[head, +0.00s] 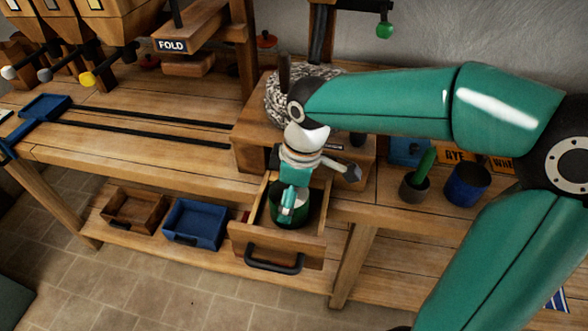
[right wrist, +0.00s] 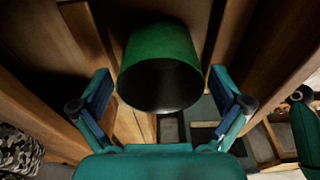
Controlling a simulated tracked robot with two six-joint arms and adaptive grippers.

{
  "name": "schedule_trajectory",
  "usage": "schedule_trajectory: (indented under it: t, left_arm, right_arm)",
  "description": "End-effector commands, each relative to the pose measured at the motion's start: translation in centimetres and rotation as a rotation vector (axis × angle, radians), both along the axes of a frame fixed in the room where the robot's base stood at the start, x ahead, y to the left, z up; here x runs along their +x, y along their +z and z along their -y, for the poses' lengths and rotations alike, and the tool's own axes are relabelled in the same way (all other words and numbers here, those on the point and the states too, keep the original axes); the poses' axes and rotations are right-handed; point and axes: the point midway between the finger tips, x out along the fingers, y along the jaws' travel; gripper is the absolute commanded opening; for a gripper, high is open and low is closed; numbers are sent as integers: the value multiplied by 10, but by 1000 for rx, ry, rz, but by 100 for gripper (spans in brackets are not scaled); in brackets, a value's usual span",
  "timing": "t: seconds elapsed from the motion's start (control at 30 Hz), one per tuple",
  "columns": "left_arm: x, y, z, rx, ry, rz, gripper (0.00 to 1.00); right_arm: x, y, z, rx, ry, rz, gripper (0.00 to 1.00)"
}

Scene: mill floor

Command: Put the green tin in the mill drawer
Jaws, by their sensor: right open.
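The mill (head: 252,150) is a wooden box with a speckled round stone on top, standing on the bench. Its drawer (head: 245,234) is pulled out, with a dark handle on the front. The green tin (head: 304,213) is inside the drawer, partly hidden by my right gripper (head: 291,208). In the right wrist view the tin (right wrist: 160,45) shows its dark open mouth between the spread fingers of the right gripper (right wrist: 163,88), with gaps on both sides. The right gripper is open. My left gripper is not in view.
A wooden tray (head: 133,208) and a blue tray (head: 197,222) sit on the lower shelf left of the drawer. The bench left of the mill has two dark rails.

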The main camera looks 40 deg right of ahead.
Motion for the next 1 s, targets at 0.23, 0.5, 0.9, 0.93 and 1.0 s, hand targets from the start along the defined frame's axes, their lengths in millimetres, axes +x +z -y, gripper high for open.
schedule_trajectory:
  t: [0.23,0.5,0.9,0.93,1.0]
  left_arm:
    - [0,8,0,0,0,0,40]
    - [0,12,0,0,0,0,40]
    - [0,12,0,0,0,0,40]
    - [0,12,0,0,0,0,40]
    - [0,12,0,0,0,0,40]
  right_arm:
    - [-5,54,5,-1,0,6,100]
    - [-9,88,8,0,1,2,100]
    - [-10,93,9,0,2,0,100]
    - [-10,93,9,0,2,0,100]
    - [-10,93,8,0,2,0,100]
